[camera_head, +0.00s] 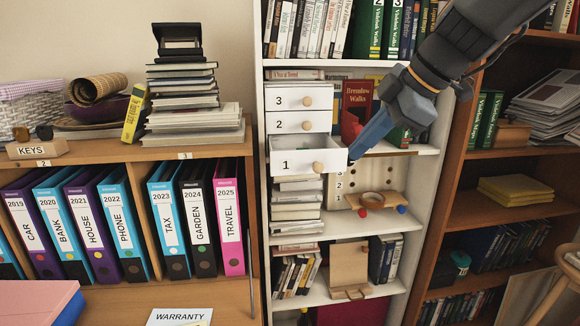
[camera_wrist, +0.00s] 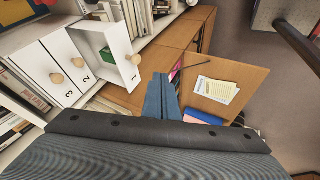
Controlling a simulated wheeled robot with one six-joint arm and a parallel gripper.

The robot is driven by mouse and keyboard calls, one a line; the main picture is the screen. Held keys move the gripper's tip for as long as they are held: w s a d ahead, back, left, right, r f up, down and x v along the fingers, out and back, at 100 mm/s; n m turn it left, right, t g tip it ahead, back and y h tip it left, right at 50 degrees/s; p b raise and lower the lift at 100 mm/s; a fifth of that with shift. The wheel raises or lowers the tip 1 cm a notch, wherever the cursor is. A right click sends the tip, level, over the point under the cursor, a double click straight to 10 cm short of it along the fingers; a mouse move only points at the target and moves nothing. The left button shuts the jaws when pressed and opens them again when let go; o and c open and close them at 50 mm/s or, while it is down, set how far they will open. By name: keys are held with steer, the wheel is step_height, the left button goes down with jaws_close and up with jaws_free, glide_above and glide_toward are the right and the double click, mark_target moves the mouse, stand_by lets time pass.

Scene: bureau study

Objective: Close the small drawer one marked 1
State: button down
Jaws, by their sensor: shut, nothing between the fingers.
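The small drawer marked 1 (camera_head: 300,166) is the lowest of three white drawers in the bookcase. It is pulled out, its round wooden knob (camera_head: 318,167) towards the right of its front. The wrist view also shows drawer 1 (camera_wrist: 122,75) open, with a green object (camera_wrist: 106,55) inside. Drawers 2 (camera_head: 292,122) and 3 (camera_head: 290,98) above it look shut. My gripper (camera_head: 355,152) is shut and empty, its tip just right of drawer 1's front. In the wrist view the closed fingers (camera_wrist: 161,85) are right of the drawer; I cannot tell whether they touch it.
Left of the drawers stands a wooden cabinet (camera_head: 120,153) with several binders (camera_head: 168,225) and a book stack (camera_head: 185,100). Below right is a wooden rack (camera_head: 362,197) on a shelf. A brown bookcase (camera_head: 462,165) stands at right.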

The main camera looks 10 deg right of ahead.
mark_target(328, 165)
steer(key=shift+w+a+f+p, duration=0.6)
steer(key=shift+w+f, duration=0.65)
steer(key=shift+w, duration=0.25)
steer(key=shift+w+a+f+p, duration=0.45)
steer(key=shift+w+f+p, duration=0.2)
steer(key=shift+w+f, duration=0.75)
steer(key=shift+w+a+f+p, duration=0.6)
steer(key=shift+w+f, duration=0.55)
steer(key=shift+w, duration=0.4)
steer(key=shift+w+d, duration=0.1)
